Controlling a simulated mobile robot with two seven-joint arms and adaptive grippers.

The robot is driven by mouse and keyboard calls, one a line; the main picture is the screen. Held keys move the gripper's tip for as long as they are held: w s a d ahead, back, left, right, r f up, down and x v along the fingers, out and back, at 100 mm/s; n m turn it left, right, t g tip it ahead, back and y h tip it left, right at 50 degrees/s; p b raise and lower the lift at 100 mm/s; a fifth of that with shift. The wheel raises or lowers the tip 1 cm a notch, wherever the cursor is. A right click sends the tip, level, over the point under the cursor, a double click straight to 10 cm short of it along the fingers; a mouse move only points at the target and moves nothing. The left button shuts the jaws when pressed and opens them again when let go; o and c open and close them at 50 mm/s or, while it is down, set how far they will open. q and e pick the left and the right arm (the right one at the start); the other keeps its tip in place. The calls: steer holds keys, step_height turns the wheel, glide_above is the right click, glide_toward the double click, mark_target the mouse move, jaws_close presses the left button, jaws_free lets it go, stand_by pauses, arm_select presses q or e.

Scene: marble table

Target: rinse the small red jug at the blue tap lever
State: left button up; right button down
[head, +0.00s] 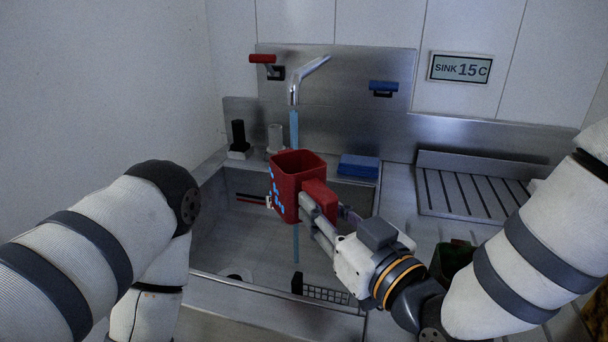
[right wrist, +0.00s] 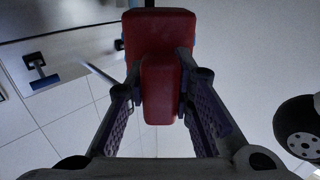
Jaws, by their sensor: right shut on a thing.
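The small red jug (head: 286,190) is upright above the sink basin, with light blue marks on its left side. My right gripper (head: 318,206) is shut on its handle; in the right wrist view the fingers (right wrist: 160,92) flank the red handle. A blue water stream (head: 294,128) falls from the metal spout (head: 308,80). It goes out of sight at the jug and shows again below; whether it enters the jug I cannot tell. The blue tap lever (head: 384,87) is on the back panel, right of the spout.
A red lever (head: 262,59) is left of the spout. A blue block (head: 359,166) lies at the basin's back edge. A black-topped bottle (head: 238,136) stands back left. A dark green thing (head: 450,260) is partly hidden by my right arm.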

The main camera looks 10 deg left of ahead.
mark_target(326, 207)
stand_by(0.5)
steer(key=shift+s+d+r, duration=0.2)
steer(key=shift+s+r, duration=0.45)
steer(key=shift+s, duration=0.15)
steer(key=shift+s+d+r, duration=0.15)
steer(key=shift+s+r, duration=0.55)
steer(key=shift+s, duration=0.15)
steer(key=shift+s+d+r, duration=0.2)
steer(key=shift+s+r, duration=0.45)
steer(key=shift+s, duration=0.15)
